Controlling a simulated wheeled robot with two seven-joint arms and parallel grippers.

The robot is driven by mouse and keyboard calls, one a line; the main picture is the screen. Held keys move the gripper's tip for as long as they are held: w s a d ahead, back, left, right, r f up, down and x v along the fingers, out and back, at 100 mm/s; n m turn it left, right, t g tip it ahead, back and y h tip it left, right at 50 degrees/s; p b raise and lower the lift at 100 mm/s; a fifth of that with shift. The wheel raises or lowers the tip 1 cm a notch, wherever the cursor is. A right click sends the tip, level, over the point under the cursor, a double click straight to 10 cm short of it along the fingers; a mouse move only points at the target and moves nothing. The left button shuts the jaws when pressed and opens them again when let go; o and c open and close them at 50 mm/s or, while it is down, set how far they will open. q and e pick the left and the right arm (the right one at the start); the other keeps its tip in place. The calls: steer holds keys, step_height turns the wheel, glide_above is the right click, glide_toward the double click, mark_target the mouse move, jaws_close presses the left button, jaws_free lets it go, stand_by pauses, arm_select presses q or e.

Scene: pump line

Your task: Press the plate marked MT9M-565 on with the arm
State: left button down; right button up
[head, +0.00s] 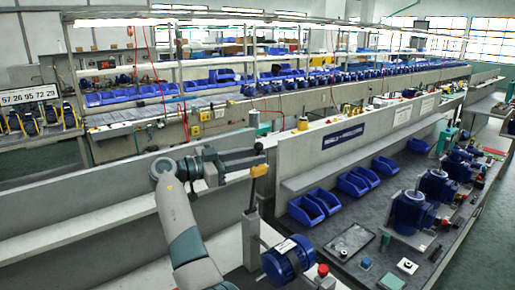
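A blue motor (287,258) with dark end rings lies on the bench at bottom centre. A small white plate (286,246) shows on its upper side; its marking is too small to read.
A red button on a box (323,272) stands right of the motor. A flat tray (350,242), blue bins (314,206) and more blue motors (412,212) are on the bench to the right. A low grey partition (90,205) runs along the left.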

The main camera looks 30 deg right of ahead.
steer(key=shift+s+d+p, duration=0.1)
steer(key=shift+d+p, duration=0.2)
steer(key=shift+d, duration=0.75)
steer(key=shift+c, duration=0.3)
jaws_close()
